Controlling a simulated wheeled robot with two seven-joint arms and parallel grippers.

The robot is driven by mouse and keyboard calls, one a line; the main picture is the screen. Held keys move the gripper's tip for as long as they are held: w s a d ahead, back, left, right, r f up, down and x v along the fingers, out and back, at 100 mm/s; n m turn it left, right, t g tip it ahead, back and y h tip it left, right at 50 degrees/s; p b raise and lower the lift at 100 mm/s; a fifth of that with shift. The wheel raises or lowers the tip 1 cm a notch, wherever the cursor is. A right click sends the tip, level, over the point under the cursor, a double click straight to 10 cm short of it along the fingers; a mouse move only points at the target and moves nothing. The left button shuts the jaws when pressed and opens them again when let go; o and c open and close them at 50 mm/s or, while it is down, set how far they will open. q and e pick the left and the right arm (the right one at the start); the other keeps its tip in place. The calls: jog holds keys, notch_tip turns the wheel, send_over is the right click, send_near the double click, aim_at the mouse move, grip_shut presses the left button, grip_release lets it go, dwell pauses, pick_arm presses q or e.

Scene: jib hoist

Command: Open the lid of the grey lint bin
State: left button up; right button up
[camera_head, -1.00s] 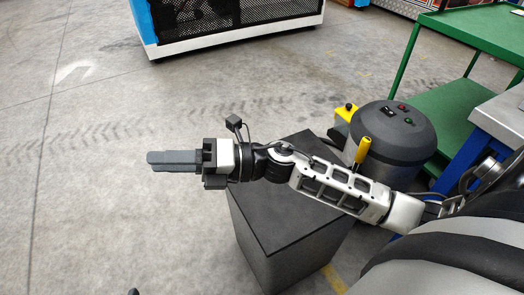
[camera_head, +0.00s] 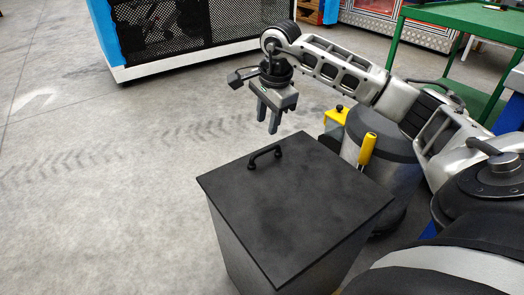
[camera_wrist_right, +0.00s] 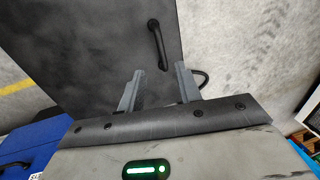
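The grey lint bin (camera_head: 240,255) stands on the floor, its flat dark lid (camera_head: 300,205) shut. A black bar handle (camera_head: 265,157) sits near the lid's far left edge. It also shows in the right wrist view (camera_wrist_right: 157,44), beyond the fingertips. My right gripper (camera_head: 269,122) points down above and just behind the handle, fingers apart, holding nothing. In the right wrist view the open fingers (camera_wrist_right: 158,78) have the lid (camera_wrist_right: 90,45) beneath them, and the handle is clear of both. My left gripper is not in view.
A grey round-topped machine (camera_head: 385,150) with yellow parts stands close behind the bin's right side. A green table (camera_head: 470,30) is at the back right and a blue-edged mesh cabinet (camera_head: 180,40) at the back. Floor to the left is clear.

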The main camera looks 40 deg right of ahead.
aim_at(261, 151)
jog(key=f+b, duration=0.1)
jog(key=f, duration=0.2)
jog(key=w+f+b, duration=0.1)
jog(key=f, duration=0.2)
jog(key=w+f+b, duration=0.1)
jog(key=f, duration=0.2)
jog(key=shift+d+f, duration=0.1)
jog(key=shift+f, duration=0.15)
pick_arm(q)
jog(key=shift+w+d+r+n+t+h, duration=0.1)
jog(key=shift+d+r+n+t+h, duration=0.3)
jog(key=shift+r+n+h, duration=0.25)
pick_arm(e)
jog(key=shift+c, duration=0.3)
grip_shut()
